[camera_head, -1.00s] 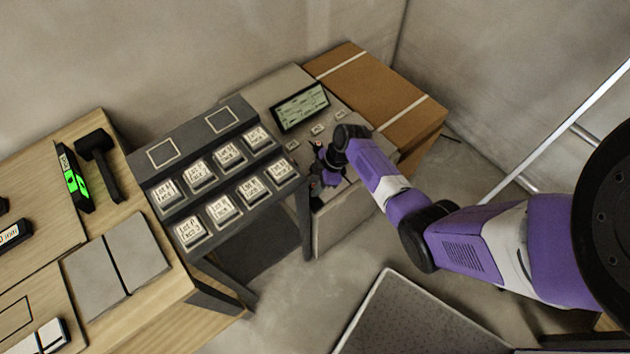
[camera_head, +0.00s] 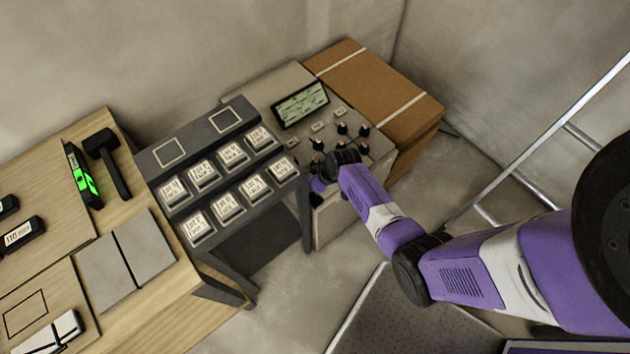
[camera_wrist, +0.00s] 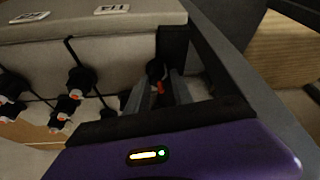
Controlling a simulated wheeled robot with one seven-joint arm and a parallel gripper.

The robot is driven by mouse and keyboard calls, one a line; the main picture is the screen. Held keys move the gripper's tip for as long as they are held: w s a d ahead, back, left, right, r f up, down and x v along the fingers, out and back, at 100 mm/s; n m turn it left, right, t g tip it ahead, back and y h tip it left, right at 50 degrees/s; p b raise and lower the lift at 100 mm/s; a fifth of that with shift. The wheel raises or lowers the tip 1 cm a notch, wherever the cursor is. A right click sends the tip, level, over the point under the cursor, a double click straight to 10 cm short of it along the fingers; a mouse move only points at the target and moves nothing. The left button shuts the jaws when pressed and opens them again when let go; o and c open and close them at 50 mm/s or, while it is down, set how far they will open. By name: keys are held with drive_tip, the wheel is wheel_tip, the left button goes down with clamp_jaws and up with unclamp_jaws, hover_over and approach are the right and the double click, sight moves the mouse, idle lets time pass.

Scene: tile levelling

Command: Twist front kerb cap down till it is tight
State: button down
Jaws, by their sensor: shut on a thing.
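My gripper (camera_wrist: 157,92) is low at the front left of the grey tiled bench (camera_head: 329,222), beside the rack's dark leg. In the wrist view its two grey fingers are shut on a black cap (camera_wrist: 155,70) with an orange mark, which I take as the front kerb cap. In the head view my wrist hides this cap. Other black caps with orange marks (camera_wrist: 82,79) stand along the tile joints to the left in the wrist view. Several also show in the head view (camera_head: 342,128). How tight the held cap sits cannot be told.
A dark rack (camera_head: 308,215) with several labelled boxes (camera_head: 205,174) stands close on the left. A screen (camera_head: 300,105) is at the bench's back. A cardboard box (camera_head: 375,85) stands behind right, a ladder (camera_head: 520,185) at right. A wooden table (camera_head: 130,205) holds a mallet (camera_head: 105,155).

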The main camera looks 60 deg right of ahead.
drive_tip(key=shift+m, duration=0.7)
drive_tip(key=c, duration=1.1)
unclamp_jaws()
drive_tip(key=shift+r, duration=0.1)
drive_tip(key=p+v, duration=0.1)
drive_tip(key=v, duration=0.6)
drive_tip(key=shift+a+r, duration=0.2)
drive_tip(key=shift+r, duration=0.1)
drive_tip(key=shift+s, duration=0.1)
